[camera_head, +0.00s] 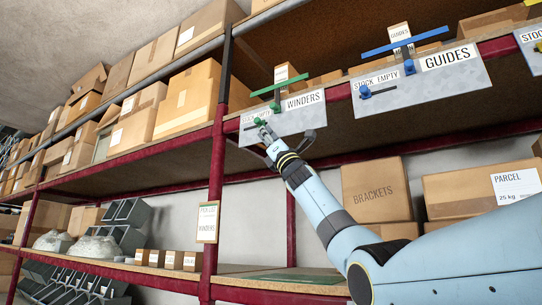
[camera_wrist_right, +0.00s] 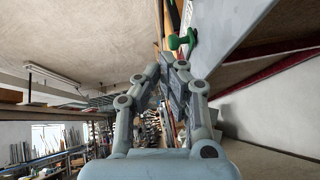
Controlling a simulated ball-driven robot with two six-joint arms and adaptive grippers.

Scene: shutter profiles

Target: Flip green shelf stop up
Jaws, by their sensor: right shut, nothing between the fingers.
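The green shelf stop shows in the head view as a long green bar (camera_head: 279,83) above the WINDERS plate (camera_head: 301,117). A green knob (camera_head: 258,121) sits low on the plate's left part, at a dark slot by small STOCK EMPTY lettering. My right gripper (camera_head: 266,131) is shut and empty, right at the knob; I cannot tell whether it touches. In the right wrist view the green knob (camera_wrist_right: 182,42) stands just beyond the closed fingertips (camera_wrist_right: 170,63), beside the grey plate (camera_wrist_right: 225,35). My left gripper is out of view.
The GUIDES plate (camera_head: 425,79) to the right carries a blue bar (camera_head: 405,41) and blue knob (camera_head: 364,92). The red shelf edge (camera_head: 175,147) runs behind the plates. Boxes marked BRACKETS (camera_head: 377,190) and PARCEL (camera_head: 482,187) stand on the shelf below.

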